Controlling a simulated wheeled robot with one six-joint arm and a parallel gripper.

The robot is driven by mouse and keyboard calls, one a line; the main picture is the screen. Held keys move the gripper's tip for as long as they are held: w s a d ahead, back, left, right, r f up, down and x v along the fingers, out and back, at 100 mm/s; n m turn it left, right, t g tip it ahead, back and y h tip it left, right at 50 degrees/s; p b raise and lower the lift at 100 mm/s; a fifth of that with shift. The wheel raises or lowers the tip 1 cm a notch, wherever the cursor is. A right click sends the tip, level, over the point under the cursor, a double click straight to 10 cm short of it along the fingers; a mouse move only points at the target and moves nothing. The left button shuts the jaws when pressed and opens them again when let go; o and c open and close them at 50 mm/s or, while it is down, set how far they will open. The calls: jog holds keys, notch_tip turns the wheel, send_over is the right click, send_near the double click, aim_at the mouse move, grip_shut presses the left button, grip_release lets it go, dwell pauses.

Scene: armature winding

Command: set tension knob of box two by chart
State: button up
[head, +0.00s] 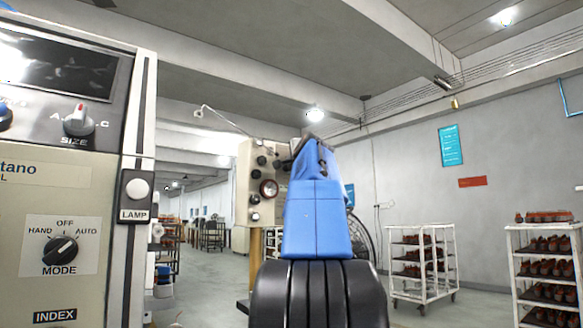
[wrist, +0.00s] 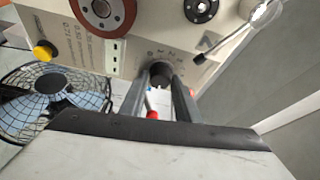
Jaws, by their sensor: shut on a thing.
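A beige box (head: 245,190) with several dark knobs and a round dial stands in the middle of the head view. In the wrist view the box panel (wrist: 135,35) fills the top. A dark round knob (wrist: 161,70) there has small scale marks around it. My gripper (wrist: 161,82) is shut on this knob, one finger on each side. The marks near the knob are too small to read, and its pointer is not clear. In the head view my blue arm hides the gripper and this knob. Small printed figures (wrist: 78,38) show on the panel.
A fan (wrist: 50,100) is close at the left in the wrist view. A control cabinet (head: 65,190) with MODE and SIZE knobs stands near left in the head view. White racks (head: 422,262) of parts stand at right. A blue sheet (head: 451,145) hangs on the wall.

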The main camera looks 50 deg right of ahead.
dwell(0.3)
jog(key=o, duration=1)
jog(key=shift+o, duration=0.2)
